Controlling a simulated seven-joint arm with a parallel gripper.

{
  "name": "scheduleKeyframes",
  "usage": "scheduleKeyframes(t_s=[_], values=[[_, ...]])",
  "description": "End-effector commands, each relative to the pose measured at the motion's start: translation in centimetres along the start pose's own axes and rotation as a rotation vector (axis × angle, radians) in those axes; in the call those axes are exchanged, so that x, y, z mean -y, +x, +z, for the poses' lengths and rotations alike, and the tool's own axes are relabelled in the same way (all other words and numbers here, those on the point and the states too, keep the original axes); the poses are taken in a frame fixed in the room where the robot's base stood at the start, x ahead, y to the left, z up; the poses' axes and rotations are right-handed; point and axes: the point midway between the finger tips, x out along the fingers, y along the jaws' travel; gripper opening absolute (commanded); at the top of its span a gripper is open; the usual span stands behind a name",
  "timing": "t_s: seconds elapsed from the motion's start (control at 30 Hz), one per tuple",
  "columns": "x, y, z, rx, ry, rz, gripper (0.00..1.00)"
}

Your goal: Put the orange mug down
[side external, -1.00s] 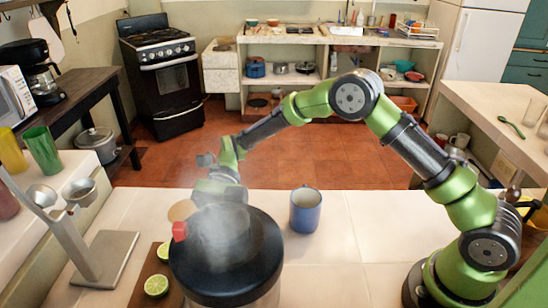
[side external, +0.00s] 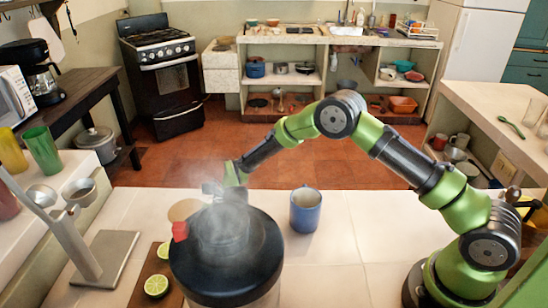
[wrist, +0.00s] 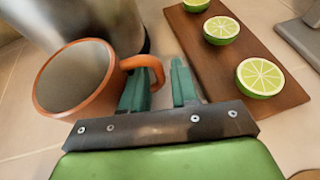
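The orange mug (wrist: 75,82) shows at the left in the wrist view, its grey inside facing up toward the camera. Its orange handle (wrist: 146,62) reaches to my gripper (wrist: 162,72). The two teal fingers stand close together, with the outer curve of the handle between them. Whether the mug's base touches the counter is hidden. In the side external view the mug cannot be made out, and my gripper is mostly hidden behind the steaming pot.
The black-lidded pot (side external: 226,262) stands in front of my gripper, steaming. A cutting board (wrist: 232,58) with lime halves (wrist: 260,77) lies to the right in the wrist view. A blue mug (side external: 305,210) stands on the tiled counter. Counter right of it is clear.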

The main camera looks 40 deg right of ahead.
Motion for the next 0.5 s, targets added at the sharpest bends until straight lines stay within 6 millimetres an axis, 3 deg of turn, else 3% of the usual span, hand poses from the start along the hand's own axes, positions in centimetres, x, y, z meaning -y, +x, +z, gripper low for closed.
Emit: scheduleKeyframes(t_s=[0.33,0.5], values=[[0.0,-0.1,0.3,0.000,0.000,0.000,0.36],[0.0,-2.4,0.2,0.000,0.001,-0.004,0.36]])
